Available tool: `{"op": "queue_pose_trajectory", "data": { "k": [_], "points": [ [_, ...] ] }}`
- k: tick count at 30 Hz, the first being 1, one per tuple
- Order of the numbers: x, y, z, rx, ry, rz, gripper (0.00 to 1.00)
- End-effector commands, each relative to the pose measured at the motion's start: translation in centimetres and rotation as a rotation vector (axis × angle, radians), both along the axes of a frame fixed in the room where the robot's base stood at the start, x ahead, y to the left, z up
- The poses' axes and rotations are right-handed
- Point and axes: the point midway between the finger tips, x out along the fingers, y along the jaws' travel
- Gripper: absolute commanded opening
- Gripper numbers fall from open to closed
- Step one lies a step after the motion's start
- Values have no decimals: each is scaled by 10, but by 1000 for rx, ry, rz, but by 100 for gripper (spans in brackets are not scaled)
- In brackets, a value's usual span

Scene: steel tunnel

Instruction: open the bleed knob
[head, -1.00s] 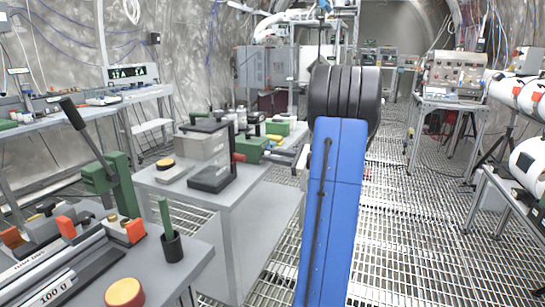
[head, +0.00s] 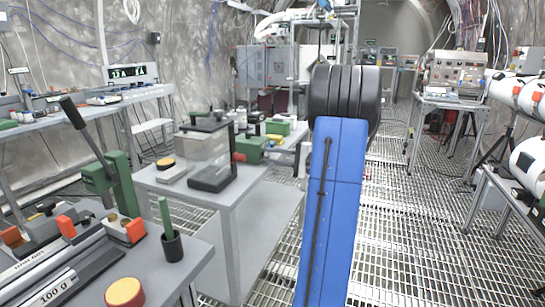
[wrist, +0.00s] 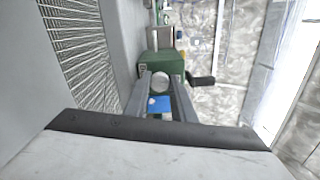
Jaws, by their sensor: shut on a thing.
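In the wrist view, a green metal body (wrist: 165,62) stands ahead with a round pale knob (wrist: 160,82) on its near face, which I take for the bleed knob. My gripper (wrist: 160,85) has its two grey fingers on either side of this knob, shut on it. A black lever (wrist: 202,80) sticks out to the right of the green body. A blue patch (wrist: 158,104) shows between the fingers below the knob. In the head view my blue arm link hides the gripper, and I cannot make out the knob there.
In the head view, a grey bench (head: 225,192) with a clear box (head: 203,148) and a green vise-like block (head: 250,149) stands left of my arm. A nearer table (head: 185,262) at the lower left carries a green lever press (head: 118,185). Grating floor (head: 405,225) is open on the right.

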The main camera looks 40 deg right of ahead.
Motion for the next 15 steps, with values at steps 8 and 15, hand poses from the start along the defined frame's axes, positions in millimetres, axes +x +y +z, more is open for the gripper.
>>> {"op": "queue_pose_trajectory", "data": {
  "k": [8, 15],
  "points": [
    [-1, 0, -2, -241, -98, 0, 1],
    [-1, 0, -3, -452, -185, 1, 1]
  ]
}}
